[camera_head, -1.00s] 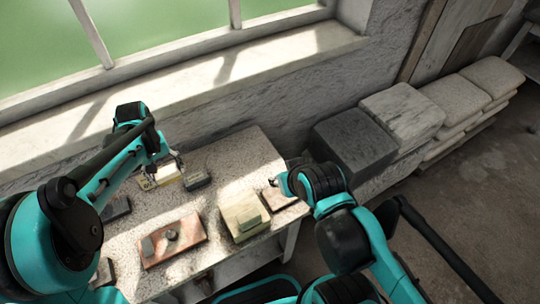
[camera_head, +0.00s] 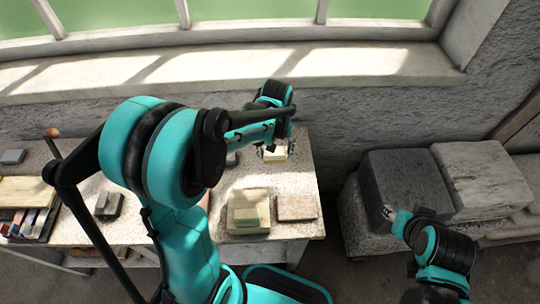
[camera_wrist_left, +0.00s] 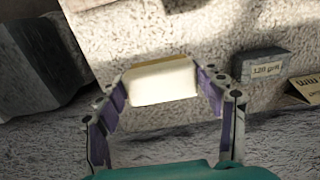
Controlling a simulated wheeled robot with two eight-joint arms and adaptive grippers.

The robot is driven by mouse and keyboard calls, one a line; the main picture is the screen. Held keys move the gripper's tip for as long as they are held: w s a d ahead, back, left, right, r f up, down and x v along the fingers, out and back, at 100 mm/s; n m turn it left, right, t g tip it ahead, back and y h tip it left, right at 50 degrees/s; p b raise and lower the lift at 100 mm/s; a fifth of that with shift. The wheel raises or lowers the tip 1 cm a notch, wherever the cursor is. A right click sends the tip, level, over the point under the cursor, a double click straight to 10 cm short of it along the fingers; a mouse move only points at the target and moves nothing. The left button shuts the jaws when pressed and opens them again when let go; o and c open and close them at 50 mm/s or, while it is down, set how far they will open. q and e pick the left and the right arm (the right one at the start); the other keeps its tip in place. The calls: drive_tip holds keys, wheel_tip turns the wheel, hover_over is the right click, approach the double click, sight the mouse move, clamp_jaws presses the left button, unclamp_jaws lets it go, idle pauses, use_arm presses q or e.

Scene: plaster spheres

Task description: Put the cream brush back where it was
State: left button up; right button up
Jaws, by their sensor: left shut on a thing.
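The cream brush shows as a pale block (camera_wrist_left: 162,82) with a tan edge in the left wrist view, between the two purple-padded fingers of my left gripper (camera_wrist_left: 163,98). In the head view my left gripper (camera_head: 275,143) is near the back right of the speckled table (camera_head: 228,180), shut on the brush (camera_head: 275,155). I cannot tell whether the brush touches the tabletop. My right gripper (camera_head: 389,212) is beyond the table's right end, in front of the dark stone block; its jaw opening is too small to read.
A stacked pale block (camera_head: 248,212) and a pinkish slab (camera_head: 297,207) lie on the near right of the table. A grey "120 grit" block (camera_wrist_left: 262,65) and a card (camera_wrist_left: 305,90) show in the left wrist view. A dark stone block (camera_head: 405,180) stands to the right.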

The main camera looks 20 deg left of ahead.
use_arm(q)
drive_tip(key=w+a+f, duration=0.1)
drive_tip(key=w+a+f+b, duration=0.1)
drive_tip(key=a, duration=0.1)
drive_tip(key=w+a+f, duration=0.1)
drive_tip(key=a+f, duration=0.1)
drive_tip(key=shift+w+a+b, duration=0.2)
drive_tip(key=shift+w+b, duration=0.2)
drive_tip(key=shift+f+b, duration=0.85)
drive_tip(key=shift+f, duration=1.1)
drive_tip(key=shift+f, duration=0.15)
drive_tip(key=o, duration=1)
